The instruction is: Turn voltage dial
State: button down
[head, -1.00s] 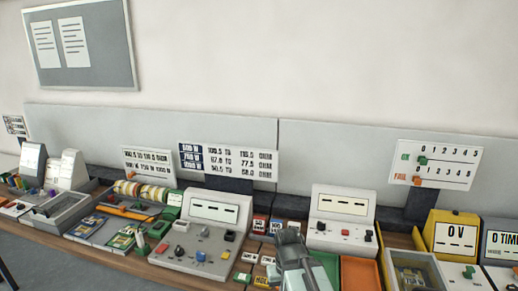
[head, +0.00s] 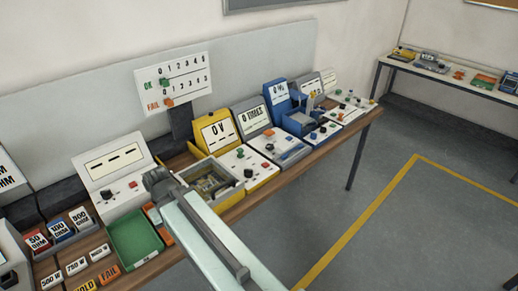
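The yellow instrument (head: 204,140) stands on the bench in the middle of the head view, its display reading 0 V. Its white front panel (head: 244,163) carries a small green knob (head: 240,153) and a small red part; I cannot tell for sure which control is the voltage dial. My pale arm reaches in from the bottom, and its dark end, my gripper (head: 157,179), is left of and nearer than the yellow instrument, apart from its panel. The fingers are too small and foreshortened to tell open from shut.
A yellow-grey tray (head: 232,199) with a part inside sits in front of the yellow instrument. A green tray (head: 134,258) and a white instrument (head: 110,160) are to the left. A grey timer (head: 252,115) and blue machine (head: 277,100) stand to the right. Floor beyond the bench is clear.

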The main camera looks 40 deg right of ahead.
aim_at(248, 173)
jog(key=z, duration=1.4)
jog(key=k, duration=1.2)
jog(key=u, duration=0.25)
jog(key=i, duration=1.5)
